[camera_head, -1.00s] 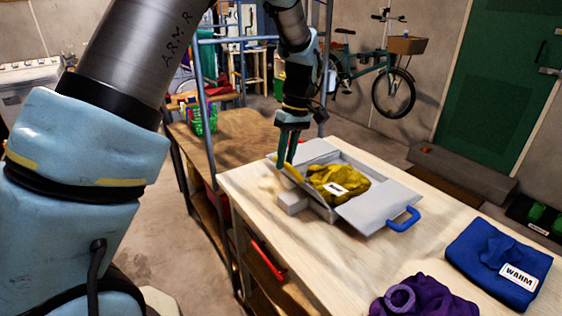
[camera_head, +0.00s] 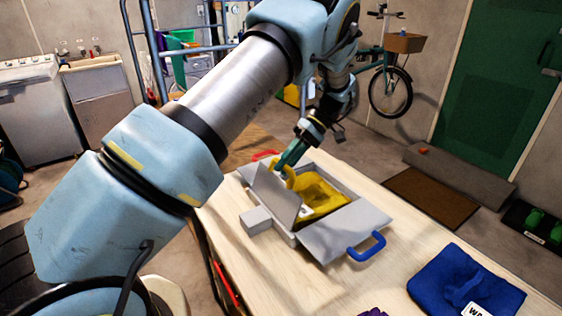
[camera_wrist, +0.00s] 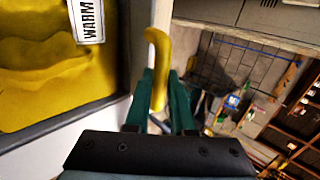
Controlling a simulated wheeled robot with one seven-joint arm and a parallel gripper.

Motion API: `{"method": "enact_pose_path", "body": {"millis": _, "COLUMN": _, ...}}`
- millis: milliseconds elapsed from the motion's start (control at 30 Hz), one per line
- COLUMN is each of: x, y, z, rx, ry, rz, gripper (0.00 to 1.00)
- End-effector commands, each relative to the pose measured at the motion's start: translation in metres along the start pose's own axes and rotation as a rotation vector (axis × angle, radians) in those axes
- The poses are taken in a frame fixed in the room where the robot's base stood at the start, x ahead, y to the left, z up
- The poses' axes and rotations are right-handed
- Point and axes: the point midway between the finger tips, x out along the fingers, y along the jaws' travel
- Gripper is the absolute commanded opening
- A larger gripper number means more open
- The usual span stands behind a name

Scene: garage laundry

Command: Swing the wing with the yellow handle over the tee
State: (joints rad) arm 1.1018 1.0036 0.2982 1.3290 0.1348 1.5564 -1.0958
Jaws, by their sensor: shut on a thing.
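The grey folding board lies on the bench. The yellow tee (camera_head: 320,199) lies in its shallow middle; in the wrist view the tee (camera_wrist: 40,85) fills the left side, with a white WARM label. The wing with the yellow handle (camera_head: 273,191) stands tilted up at the tee's left side, hiding part of it. My gripper (camera_head: 283,164) is shut on the yellow handle (camera_head: 291,179). In the wrist view the handle (camera_wrist: 157,50) runs between the green fingers of my gripper (camera_wrist: 163,92).
The wing with the blue handle (camera_head: 366,247) lies open flat at the right. A red handle (camera_head: 265,155) shows at the board's far side. A grey block (camera_head: 256,220) sits at the near left. A folded blue cloth (camera_head: 465,283) lies at the bench's right.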

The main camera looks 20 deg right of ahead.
Motion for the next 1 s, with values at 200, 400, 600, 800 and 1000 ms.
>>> {"method": "enact_pose_path", "body": {"millis": 200, "x": -0.001, "y": 0.018, "z": 0.002, "rx": 0.004, "ry": -0.003, "rz": -0.112, "gripper": 0.0}}
{"method": "enact_pose_path", "body": {"millis": 400, "x": -0.003, "y": 0.024, "z": 0.003, "rx": 0.004, "ry": -0.005, "rz": -0.163, "gripper": 0.0}}
{"method": "enact_pose_path", "body": {"millis": 600, "x": -0.004, "y": 0.025, "z": 0.003, "rx": 0.005, "ry": -0.006, "rz": -0.178, "gripper": 0.0}}
{"method": "enact_pose_path", "body": {"millis": 800, "x": -0.004, "y": 0.025, "z": 0.003, "rx": 0.005, "ry": -0.006, "rz": -0.178, "gripper": 0.0}}
{"method": "enact_pose_path", "body": {"millis": 1000, "x": -0.004, "y": 0.025, "z": 0.002, "rx": 0.004, "ry": -0.005, "rz": -0.177, "gripper": 0.33}}
